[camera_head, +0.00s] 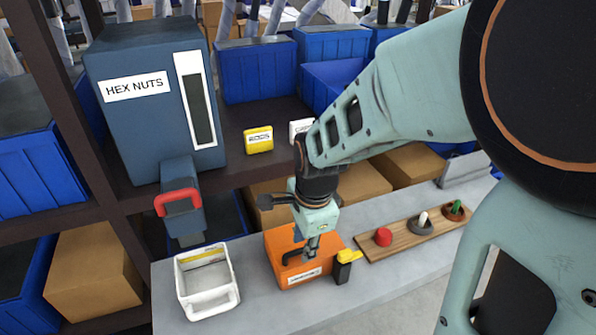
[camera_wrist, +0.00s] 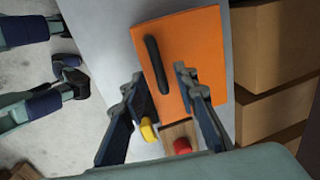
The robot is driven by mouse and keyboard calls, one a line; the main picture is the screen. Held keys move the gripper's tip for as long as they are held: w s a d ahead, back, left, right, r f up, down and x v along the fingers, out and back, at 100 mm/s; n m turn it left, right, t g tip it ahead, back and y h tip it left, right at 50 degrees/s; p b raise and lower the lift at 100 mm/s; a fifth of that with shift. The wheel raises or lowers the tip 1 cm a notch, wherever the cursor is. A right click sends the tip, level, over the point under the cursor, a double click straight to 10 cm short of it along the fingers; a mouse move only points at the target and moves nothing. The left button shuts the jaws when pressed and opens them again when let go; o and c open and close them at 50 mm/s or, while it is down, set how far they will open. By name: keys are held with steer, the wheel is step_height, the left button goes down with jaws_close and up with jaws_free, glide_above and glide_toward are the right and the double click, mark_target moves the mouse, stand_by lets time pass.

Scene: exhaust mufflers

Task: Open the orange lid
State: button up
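An orange box with a flat orange lid (camera_head: 279,239) stands on the grey bench, with a label on its front. The lid also shows in the wrist view (camera_wrist: 203,46), and it looks shut. A black bar handle (camera_head: 291,257) lies on the lid; it shows clearly in the wrist view (camera_wrist: 156,62). My gripper (camera_head: 312,247) is above the box and covers part of the lid in the head view. In the wrist view its fingers (camera_wrist: 162,80) are spread apart, with the handle showing between them. I cannot tell their height above the handle.
A white bin (camera_head: 207,282) stands left of the box. A black item with a yellow top (camera_head: 346,262) is close to the box's right side. A wooden board (camera_head: 400,240) with red, white and green buttons lies further right. A HEX NUTS dispenser (camera_head: 150,105) is behind left.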

steer(key=shift+f, duration=0.35)
jaws_close()
steer(key=shift+r, duration=0.1)
